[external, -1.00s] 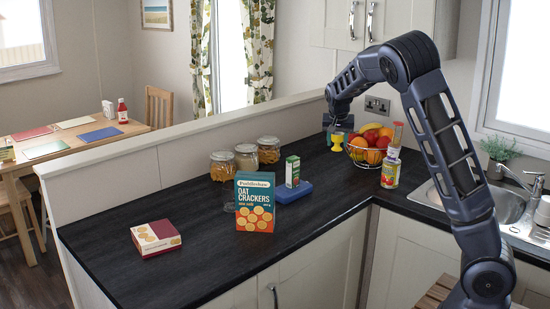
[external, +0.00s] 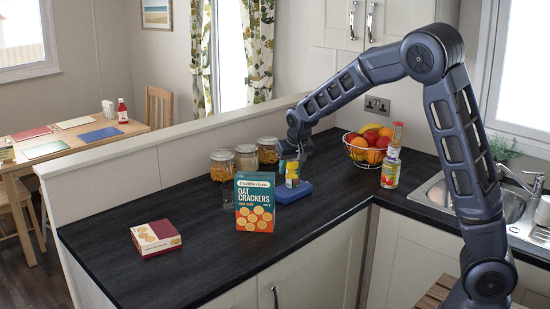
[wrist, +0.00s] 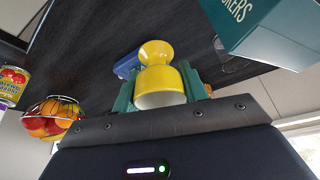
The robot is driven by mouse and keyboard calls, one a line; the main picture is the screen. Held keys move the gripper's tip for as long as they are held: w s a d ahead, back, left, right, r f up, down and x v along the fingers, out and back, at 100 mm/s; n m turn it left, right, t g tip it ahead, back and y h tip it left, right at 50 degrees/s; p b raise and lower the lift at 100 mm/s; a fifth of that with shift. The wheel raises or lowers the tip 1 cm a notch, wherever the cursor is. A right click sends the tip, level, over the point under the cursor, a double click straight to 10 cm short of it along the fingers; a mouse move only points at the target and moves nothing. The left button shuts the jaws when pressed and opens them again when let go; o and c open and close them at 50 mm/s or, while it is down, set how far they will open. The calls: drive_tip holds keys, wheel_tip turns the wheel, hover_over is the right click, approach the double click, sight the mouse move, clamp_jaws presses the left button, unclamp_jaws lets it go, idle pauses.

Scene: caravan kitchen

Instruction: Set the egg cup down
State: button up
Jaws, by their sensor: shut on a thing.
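The yellow egg cup (wrist: 160,80) is between the teal fingers of my gripper (wrist: 158,90) in the wrist view, one finger on each side. My gripper is shut on it. In the external view, my gripper (external: 291,164) hangs over the counter by the blue block (external: 300,194), with the egg cup (external: 292,178) showing small and yellow below the fingers. Whether the cup touches anything beneath it cannot be told. The green-and-white carton seen earlier on the block is hidden or not clearly distinguishable behind my gripper.
An oat crackers box (external: 254,203) stands just left of my gripper, with several glass jars (external: 246,158) behind. A fruit basket (external: 368,148) and stacked cans (external: 391,170) stand at right. A small red-and-white box (external: 156,238) lies at left. The dark counter (external: 205,210) is clear between the boxes.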

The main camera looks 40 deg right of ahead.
wheel_tip(320, 180, down, 16)
drive_tip(key=shift+r, duration=0.1)
idle(0.5)
drive_tip(key=o, duration=1.1)
drive_tip(key=v, duration=1.1)
drive_tip(key=s+r+n+y, duration=0.1)
drive_tip(key=s+r, duration=0.6)
drive_tip(key=s, duration=0.4)
drive_tip(key=s+r+n+y, duration=0.1)
drive_tip(key=s+r+y, duration=0.1)
drive_tip(key=s+r, duration=0.65)
drive_tip(key=shift+s+a+r+n+t+h, duration=0.1)
drive_tip(key=shift+s+a+r+n+h, duration=0.2)
drive_tip(key=shift+s, duration=3.5)
drive_tip(key=shift+s+a+r+n+t+h, duration=0.1)
drive_tip(key=shift+s+a+r+n, duration=0.3)
drive_tip(key=shift+s, duration=3.35)
drive_tip(key=shift+s+a+r+n+t+h, duration=0.15)
drive_tip(key=shift+s+n, duration=0.35)
drive_tip(key=shift+s, duration=3.3)
